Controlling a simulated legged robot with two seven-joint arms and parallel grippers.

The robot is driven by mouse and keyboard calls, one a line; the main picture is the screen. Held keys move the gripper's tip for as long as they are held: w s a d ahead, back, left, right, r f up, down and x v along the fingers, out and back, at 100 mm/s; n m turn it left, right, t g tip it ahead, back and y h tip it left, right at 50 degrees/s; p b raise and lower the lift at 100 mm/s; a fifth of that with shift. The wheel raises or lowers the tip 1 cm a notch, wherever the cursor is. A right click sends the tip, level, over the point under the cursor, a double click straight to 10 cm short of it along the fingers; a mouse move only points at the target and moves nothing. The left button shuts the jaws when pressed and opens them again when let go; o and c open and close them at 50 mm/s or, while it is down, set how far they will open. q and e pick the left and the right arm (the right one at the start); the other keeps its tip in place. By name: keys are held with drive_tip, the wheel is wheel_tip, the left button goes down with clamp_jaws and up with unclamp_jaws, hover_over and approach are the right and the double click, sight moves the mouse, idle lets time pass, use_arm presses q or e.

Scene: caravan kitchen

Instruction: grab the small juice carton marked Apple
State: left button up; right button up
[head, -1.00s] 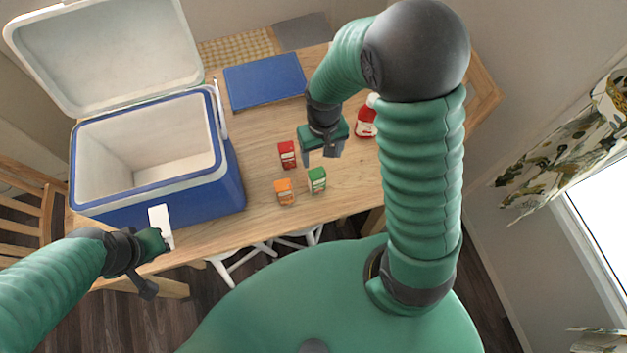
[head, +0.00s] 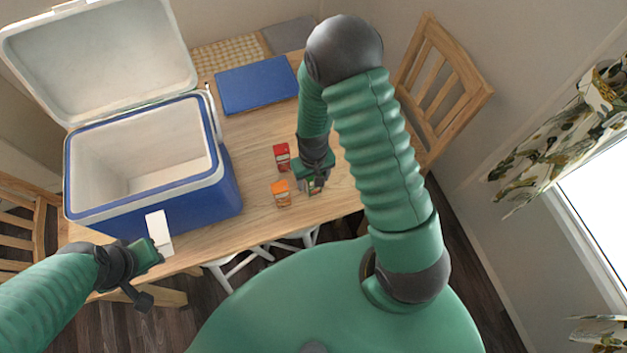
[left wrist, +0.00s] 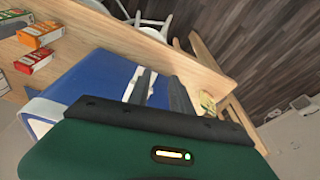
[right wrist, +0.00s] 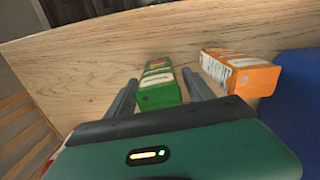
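The small green juice carton (right wrist: 160,84), whose lettering I cannot read, stands near the table's front edge. In the head view, the green carton (head: 311,190) is mostly hidden by my right gripper (head: 315,187). In the right wrist view, my right gripper (right wrist: 160,82) is open, with one finger on each side of the carton and small gaps showing. The carton also shows in the left wrist view (left wrist: 40,35). My left gripper (head: 158,250) is open and empty in front of the cooler; its fingers are apart in the left wrist view (left wrist: 160,85).
An orange carton (head: 281,194) stands close beside the green one, with a red carton (head: 282,157) behind. The open blue cooler (head: 195,198) fills the left of the table (head: 255,140). A flat blue object (head: 257,84) lies at the back. My right arm covers the table's right side.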

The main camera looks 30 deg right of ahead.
drive_tip(key=shift+a, duration=0.25)
drive_tip(key=c, duration=0.5)
drive_tip(key=shift+c, duration=1)
drive_tip(key=shift+d, duration=0.2)
drive_tip(key=c, duration=0.5)
use_arm(q)
drive_tip(key=shift+s, duration=0.1)
use_arm(e)
drive_tip(key=shift+s+d, duration=0.1)
clamp_jaws()
use_arm(q)
drive_tip(key=shift+a+r, duration=0.1)
drive_tip(key=shift+a, duration=0.05)
use_arm(e)
drive_tip(key=shift+r, duration=0.1)
